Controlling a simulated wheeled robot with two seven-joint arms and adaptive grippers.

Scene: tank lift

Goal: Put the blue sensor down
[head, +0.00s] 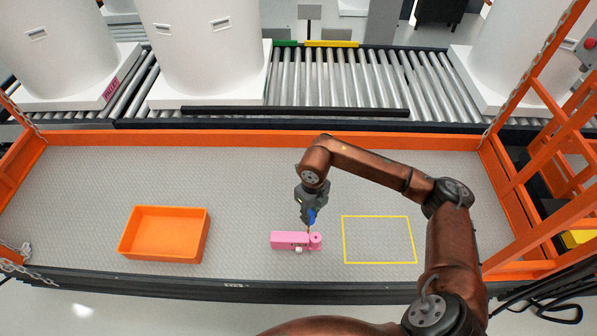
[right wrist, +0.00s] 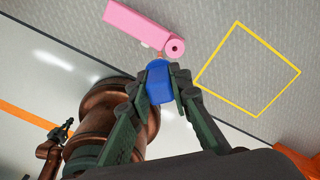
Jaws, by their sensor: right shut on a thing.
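My right gripper (head: 311,218) is shut on the blue sensor (head: 312,215), pointing down over the deck. In the right wrist view, the blue sensor (right wrist: 158,84) sits between the two dark fingers of the right gripper (right wrist: 166,74). Its narrow tip points at the pink block (head: 290,240), close to its round end with a dark hole (right wrist: 175,46). I cannot tell whether tip and block touch. A brown arm with a dark end, likely my left gripper (right wrist: 61,129), shows small in the right wrist view; its jaws are unclear.
A yellow outlined rectangle (head: 380,217) is empty on the grey deck, right of the pink block. An empty orange tray (head: 164,235) stands at left. Orange rails border the deck. A roller conveyor (head: 340,85) with white tanks (head: 205,45) runs behind.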

